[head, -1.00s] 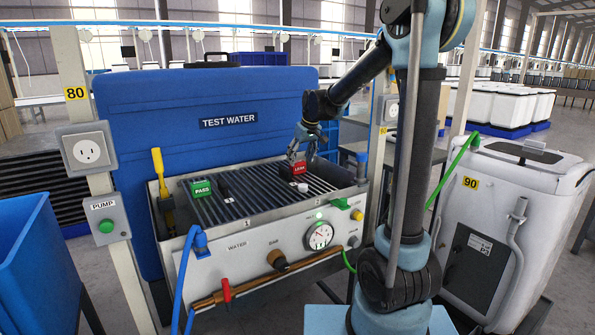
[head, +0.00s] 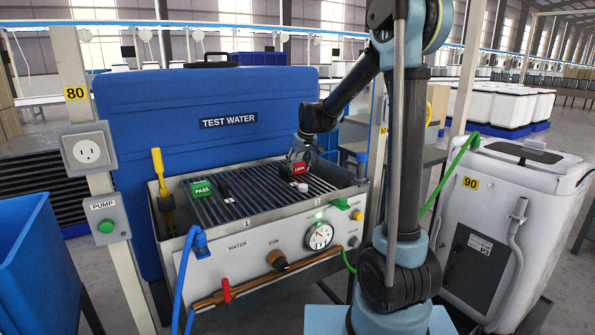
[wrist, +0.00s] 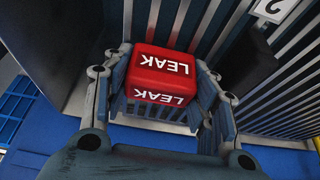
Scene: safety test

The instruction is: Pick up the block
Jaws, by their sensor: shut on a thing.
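The red block (head: 298,169) marked LEAK is at the right end of the slatted rack in the head view. In the wrist view the red LEAK block (wrist: 163,73) sits between my two fingers, with its top and one side showing. My gripper (head: 299,158) is shut on it from above, with the fingers against its sides. I cannot tell whether the block touches the slats. A green block (head: 201,188) marked PASS lies at the left end of the rack.
The slatted metal rack (head: 255,204) sits in a steel test bench. A small white cylinder (head: 303,187) stands close in front of the red block. A blue TEST WATER tank (head: 150,130) rises behind. A yellow-handled tool (head: 158,170) stands at the bench's left.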

